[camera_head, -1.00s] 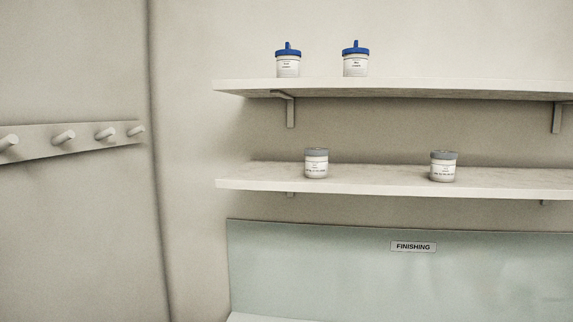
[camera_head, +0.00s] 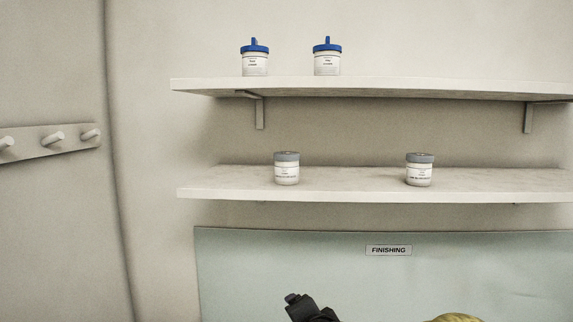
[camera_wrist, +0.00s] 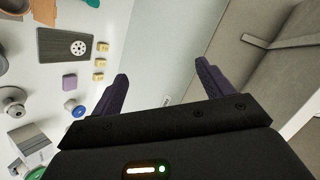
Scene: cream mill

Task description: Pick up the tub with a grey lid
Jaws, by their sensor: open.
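Two white tubs with grey lids stand upright on the lower shelf in the head view, the left tub (camera_head: 287,170) and the right tub (camera_head: 420,171). Both carry printed labels. My gripper (camera_wrist: 160,88) shows in the wrist view with its two dark fingers apart and nothing between them. In the head view a dark part of my arm (camera_head: 310,308) shows at the bottom edge, well below the lower shelf. Neither grey-lidded tub can be made out in the wrist view.
The lower shelf (camera_head: 350,187) has clear room between the tubs. Two blue-lidded tubs (camera_head: 255,60) stand on the upper shelf (camera_head: 400,90). A peg rail (camera_head: 50,145) is at left. A panel with a FINISHING sign (camera_head: 389,250) is below. The wrist view shows a cluttered white surface (camera_wrist: 120,25).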

